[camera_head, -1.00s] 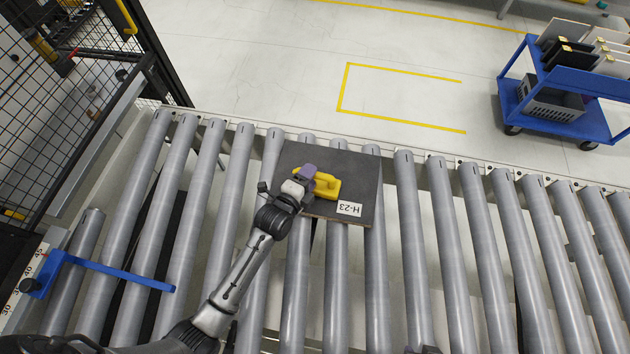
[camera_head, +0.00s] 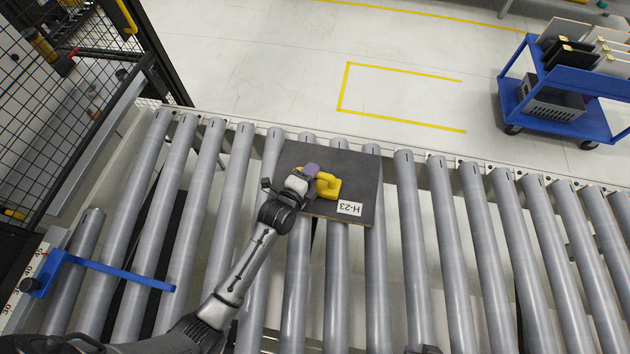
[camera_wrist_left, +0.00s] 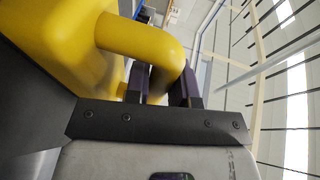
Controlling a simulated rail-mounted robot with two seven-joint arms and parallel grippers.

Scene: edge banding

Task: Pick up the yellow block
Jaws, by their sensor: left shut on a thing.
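The yellow block (camera_head: 331,187) with a looped handle is at the dark square panel (camera_head: 355,165) marked H-23, which lies on the rollers. My left gripper (camera_head: 309,171) is over the block's left side and shut on its handle. In the left wrist view, the yellow block (camera_wrist_left: 60,40) fills the upper left, and its curved handle passes between the purple fingers of the gripper (camera_wrist_left: 160,85). I cannot tell whether the block is clear of the panel.
The roller conveyor (camera_head: 455,250) runs across the view, with bare rollers on both sides of the panel. A blue bar (camera_head: 120,275) crosses the rollers at left. A mesh fence (camera_head: 80,80) stands at upper left. A blue cart (camera_head: 565,80) with panels stands at upper right.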

